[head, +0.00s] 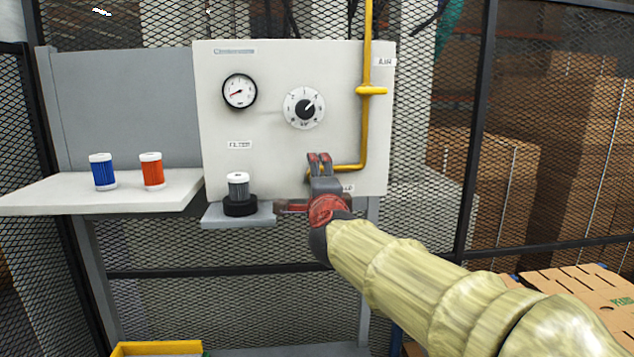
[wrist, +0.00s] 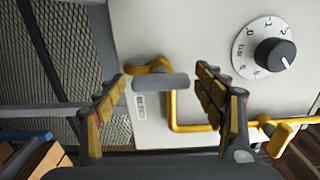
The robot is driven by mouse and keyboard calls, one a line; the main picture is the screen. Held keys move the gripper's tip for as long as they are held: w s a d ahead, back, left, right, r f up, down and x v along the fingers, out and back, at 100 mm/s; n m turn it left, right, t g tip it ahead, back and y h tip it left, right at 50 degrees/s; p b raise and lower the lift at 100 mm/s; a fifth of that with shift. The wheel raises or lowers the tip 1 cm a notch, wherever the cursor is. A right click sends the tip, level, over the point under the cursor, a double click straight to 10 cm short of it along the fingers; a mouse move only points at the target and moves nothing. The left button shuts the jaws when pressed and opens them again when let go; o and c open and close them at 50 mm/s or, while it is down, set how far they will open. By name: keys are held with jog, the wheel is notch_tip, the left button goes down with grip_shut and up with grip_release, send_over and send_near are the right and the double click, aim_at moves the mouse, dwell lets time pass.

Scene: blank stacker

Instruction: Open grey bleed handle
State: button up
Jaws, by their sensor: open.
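The grey bleed handle (wrist: 162,82) is a short grey bar at the end of the yellow pipe in the wrist view. My gripper (wrist: 164,78) is open, with one finger on each side of the handle. Gaps show between the handle and both fingers, and nothing is held. In the head view my gripper (head: 319,158) is in front of the panel's lower right, where the yellow pipe (head: 345,167) ends. The handle itself is hidden there behind my gripper. How far the fingertips are from the panel is hard to tell.
The white panel (head: 270,135) carries a gauge (head: 239,91), a knob (head: 304,107) and a yellow valve handle (head: 371,91). A filter (head: 238,186) stands in a black cup on a small ledge. Blue (head: 103,172) and orange (head: 152,171) filters stand on the left shelf (head: 60,197).

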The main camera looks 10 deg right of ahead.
jog(key=s, duration=1.2)
jog(key=s+a+f+n+g+y, duration=0.4)
jog(key=a+f+n+y, duration=0.2)
jog(key=a+f+n, duration=0.35)
jog(key=s+f+n+g, duration=0.4)
jog(key=s+f+n, duration=0.15)
jog(key=f, duration=0.25)
jog(key=s+d+f+n+g+h+b, duration=0.3)
jog(key=s+d+f+g+h+b, duration=0.1)
jog(key=s+d+f, duration=1.5)
jog(key=shift+s+d+f+h+b, duration=0.25)
jog(key=shift+d+h+b, duration=0.5)
jog(key=shift+d+h, duration=0.2)
